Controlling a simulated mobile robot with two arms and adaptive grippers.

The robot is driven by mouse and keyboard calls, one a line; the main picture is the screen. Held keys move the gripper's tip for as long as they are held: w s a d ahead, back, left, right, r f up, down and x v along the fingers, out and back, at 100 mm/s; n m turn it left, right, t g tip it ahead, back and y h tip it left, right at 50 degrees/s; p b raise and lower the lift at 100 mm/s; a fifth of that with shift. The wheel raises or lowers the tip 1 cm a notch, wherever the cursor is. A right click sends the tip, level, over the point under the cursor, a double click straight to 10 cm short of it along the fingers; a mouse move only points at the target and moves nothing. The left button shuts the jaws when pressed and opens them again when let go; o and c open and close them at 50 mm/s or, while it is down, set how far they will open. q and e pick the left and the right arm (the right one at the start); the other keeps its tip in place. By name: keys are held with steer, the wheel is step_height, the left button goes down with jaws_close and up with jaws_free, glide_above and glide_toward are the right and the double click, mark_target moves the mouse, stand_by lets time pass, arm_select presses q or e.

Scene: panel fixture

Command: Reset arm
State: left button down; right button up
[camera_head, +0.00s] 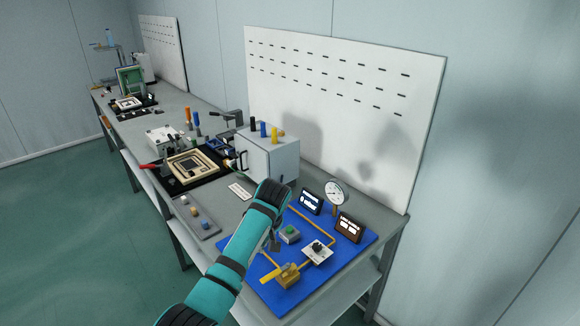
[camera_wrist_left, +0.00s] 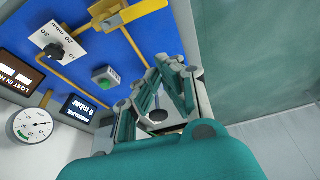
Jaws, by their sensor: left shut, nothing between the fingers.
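My left arm (camera_head: 232,262) is teal and black and reaches across the near bench to the blue panel board (camera_head: 345,270). My left gripper (camera_head: 274,244) is mostly hidden behind the arm in the head view. In the left wrist view the left gripper (camera_wrist_left: 166,68) is shut and empty, in front of the board's edge. On the board are a green button (camera_head: 290,232) in a grey box, a black knob on a white plate (camera_head: 318,251), and a yellow valve (camera_head: 288,274) with yellow pipes. My right gripper is not in view.
A round gauge (camera_head: 336,193) and two dark displays stand at the board's back; the pressure display (camera_wrist_left: 78,108) reads 0 mbar. A grey cabinet (camera_head: 268,158) and a tray of buttons (camera_head: 196,216) are left of the board. A white perforated panel (camera_head: 340,105) rises behind.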

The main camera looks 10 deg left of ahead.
arm_select(q)
steer(key=s+a+f+m+h, duration=0.1)
steer(key=s+f+m, duration=0.1)
steer(key=s+f, duration=0.45)
steer(key=s+a+f+m+h, duration=0.15)
steer(key=s+f, duration=0.25)
steer(key=s, duration=0.5)
steer(key=s+a+r+m, duration=0.2)
steer(key=s+m, duration=0.1)
steer(key=s, duration=0.9)
steer(key=s+a+r+m, duration=0.2)
steer(key=s+r+m, duration=0.15)
steer(key=s, duration=0.85)
step_height(320, 180, down, 30)
steer(key=s+b, duration=0.2)
steer(key=b, duration=0.1)
steer(key=s+a+f+g+b, duration=0.1)
steer(key=s+a+f+b, duration=0.1)
steer(key=s+f, duration=1.4)
step_height(320, 180, down, 2)
steer(key=shift+s+a+f+m+g, duration=0.1)
steer(key=shift+s+a+m+g, duration=0.1)
steer(key=shift+a+m+g, duration=0.15)
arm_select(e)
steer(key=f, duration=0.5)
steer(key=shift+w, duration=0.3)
